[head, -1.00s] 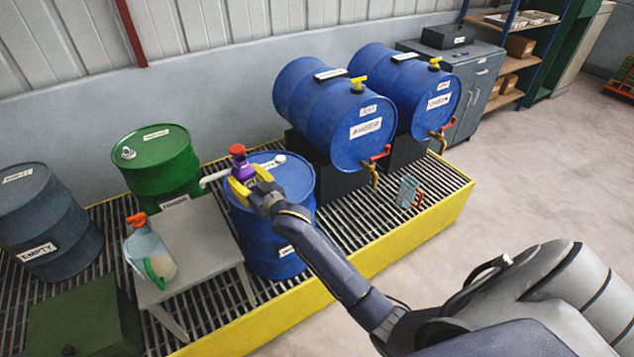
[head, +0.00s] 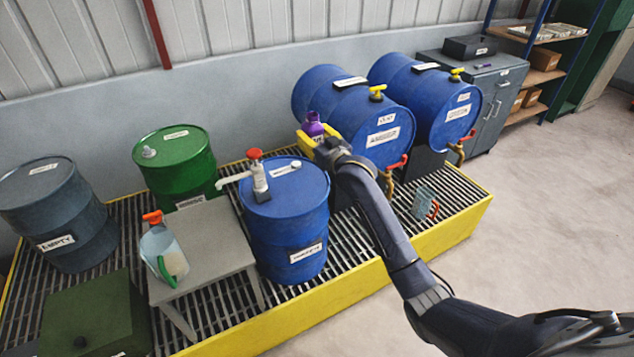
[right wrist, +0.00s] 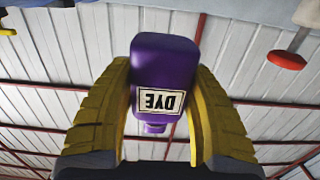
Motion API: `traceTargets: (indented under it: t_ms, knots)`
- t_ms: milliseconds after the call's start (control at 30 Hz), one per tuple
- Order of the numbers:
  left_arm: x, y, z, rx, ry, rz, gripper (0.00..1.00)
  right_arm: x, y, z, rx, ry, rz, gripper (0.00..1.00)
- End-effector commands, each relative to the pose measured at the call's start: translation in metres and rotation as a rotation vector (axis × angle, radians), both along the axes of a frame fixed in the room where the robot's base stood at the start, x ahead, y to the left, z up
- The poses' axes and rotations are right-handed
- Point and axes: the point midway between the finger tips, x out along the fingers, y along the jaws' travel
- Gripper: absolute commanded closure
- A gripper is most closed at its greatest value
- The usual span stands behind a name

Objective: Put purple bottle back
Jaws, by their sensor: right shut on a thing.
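The purple bottle (head: 312,126) is small, with a white label reading DYE that shows upside down in the right wrist view (right wrist: 160,85). My right gripper (head: 312,138) has yellow fingers, and they are closed on both sides of the bottle. It holds the bottle up in the air, in front of the horizontal blue drums in the head view. The bottle's lower part is partly hidden by the gripper there. My left gripper is not in view.
An upright blue drum (head: 288,230) with a red-topped pump (head: 258,172) stands left of the gripper. Two horizontal blue drums (head: 375,125) (head: 440,105) lie behind. A grey table (head: 205,245) holds a jug (head: 163,250). A dark grey cabinet (head: 490,100) stands back right.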

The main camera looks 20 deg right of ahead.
Motion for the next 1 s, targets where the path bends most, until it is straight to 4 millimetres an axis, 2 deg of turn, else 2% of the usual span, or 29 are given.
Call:
traceTargets:
  t_ms: [100,500,600,867,1000]
  knots:
    - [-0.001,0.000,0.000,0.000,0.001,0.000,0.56,0.000,0.000,-0.030,0.001,0.005,0.000,0.90]
    - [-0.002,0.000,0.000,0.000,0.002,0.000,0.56,0.000,0.000,-0.111,-0.001,0.003,0.000,0.90]
    - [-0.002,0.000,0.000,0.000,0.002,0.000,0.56,0.000,0.000,-0.123,0.000,0.002,0.000,0.90]
    - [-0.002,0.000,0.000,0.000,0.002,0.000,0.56,0.000,0.000,-0.136,0.000,0.000,0.000,0.90]
    - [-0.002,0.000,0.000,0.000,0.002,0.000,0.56,0.000,0.000,-0.152,-0.001,0.002,0.000,0.90]
